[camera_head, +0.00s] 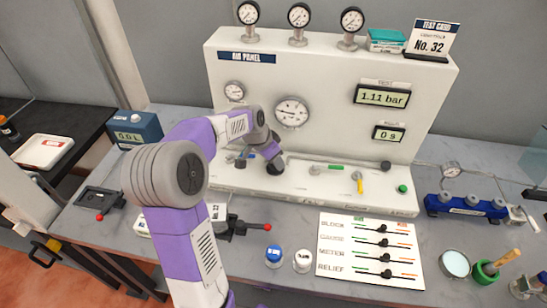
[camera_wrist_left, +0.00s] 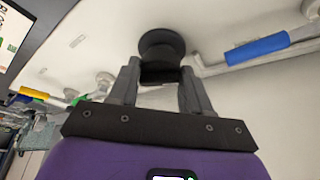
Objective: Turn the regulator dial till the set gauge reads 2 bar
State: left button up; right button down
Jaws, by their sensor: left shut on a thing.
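My left gripper (camera_head: 273,157) comes down to the ledge of the white air panel (camera_head: 320,82). It is shut on a black round knob, the regulator dial (camera_head: 277,169). In the left wrist view the dial (camera_wrist_left: 161,48) sits between the two grey fingertips (camera_wrist_left: 160,80). A larger round gauge (camera_head: 291,112) is on the panel face above the dial, and a smaller gauge (camera_head: 235,91) is at its upper left. Their needles are too small to read surely. A digital display (camera_head: 382,96) reads 1.11 bar. My right gripper is not in view.
A blue-handled valve (camera_wrist_left: 257,49) is close beside the dial in the left wrist view. The ledge also carries a yellow-handled valve (camera_head: 359,182) and a green button (camera_head: 403,188). A white slider card (camera_head: 370,250) lies in front. Three gauges stand atop the panel.

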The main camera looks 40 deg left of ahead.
pick_arm(q)
jog(key=shift+m, duration=0.3)
jog(key=o, duration=1)
jog(key=shift+o, duration=0.2)
jog(key=p+v, duration=0.1)
jog(key=v, duration=0.6)
jog(key=shift+a+r+p, duration=0.15)
jog(key=shift+r+p, duration=0.1)
jog(key=shift+p, duration=0.05)
jog(key=shift+s, duration=0.15)
